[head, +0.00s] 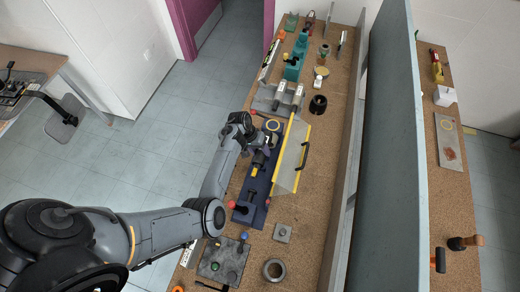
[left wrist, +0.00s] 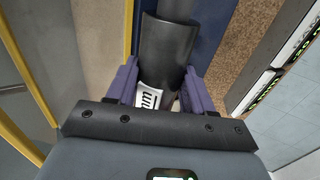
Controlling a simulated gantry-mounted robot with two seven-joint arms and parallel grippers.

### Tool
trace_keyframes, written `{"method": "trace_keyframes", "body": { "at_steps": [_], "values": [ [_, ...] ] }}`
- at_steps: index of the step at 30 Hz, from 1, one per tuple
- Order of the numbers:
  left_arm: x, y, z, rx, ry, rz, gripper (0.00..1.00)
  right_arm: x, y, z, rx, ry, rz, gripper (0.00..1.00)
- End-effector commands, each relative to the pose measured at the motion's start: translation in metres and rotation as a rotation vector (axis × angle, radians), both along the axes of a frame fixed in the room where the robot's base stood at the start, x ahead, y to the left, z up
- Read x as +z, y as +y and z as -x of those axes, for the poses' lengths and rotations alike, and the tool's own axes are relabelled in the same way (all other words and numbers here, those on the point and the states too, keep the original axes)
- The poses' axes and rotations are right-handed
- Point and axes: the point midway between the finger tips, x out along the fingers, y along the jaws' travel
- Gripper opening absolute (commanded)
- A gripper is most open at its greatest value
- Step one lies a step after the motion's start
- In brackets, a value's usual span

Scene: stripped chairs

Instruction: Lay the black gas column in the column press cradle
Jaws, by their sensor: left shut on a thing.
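My left gripper (head: 262,146) is over the dark blue column press (head: 247,207) on the cork-topped bench. In the left wrist view its purple fingers (left wrist: 160,88) are shut on the black gas column (left wrist: 167,48), one finger on each side. The column has a thick black tube with a white label and a thinner grey section beyond it. The blue press bed (left wrist: 205,30) shows beside and below the column. The gripper hides most of the column in the head view, and I cannot tell whether it touches the cradle. My right gripper is not in view.
A clear guard panel with a yellow frame (head: 302,150) stands along the press's right side. A red-knobbed lever (head: 232,205) is at its near end. A grey fixture (head: 275,98) and black ring (head: 318,104) lie beyond. A tall grey partition (head: 395,150) bounds the right.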

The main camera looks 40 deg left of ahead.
Motion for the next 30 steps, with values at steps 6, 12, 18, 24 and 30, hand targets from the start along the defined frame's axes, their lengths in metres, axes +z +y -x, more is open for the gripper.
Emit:
{"method": "trace_keyframes", "body": {
  "at_steps": [6,12,18,24,30],
  "values": [
    [-0.022,0.001,-0.001,0.000,-0.002,-0.001,0.00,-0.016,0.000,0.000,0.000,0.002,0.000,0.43],
    [-0.040,0.000,-0.001,0.000,-0.003,-0.001,0.00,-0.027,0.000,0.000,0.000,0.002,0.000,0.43],
    [-0.058,0.000,-0.001,-0.001,-0.003,0.000,0.00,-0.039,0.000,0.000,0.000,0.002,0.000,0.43],
    [-0.076,0.001,-0.001,-0.001,-0.002,-0.001,0.00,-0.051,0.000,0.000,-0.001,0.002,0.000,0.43],
    [-0.091,0.001,-0.002,0.000,-0.004,-0.002,0.00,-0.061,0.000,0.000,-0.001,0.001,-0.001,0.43]
  ]
}}
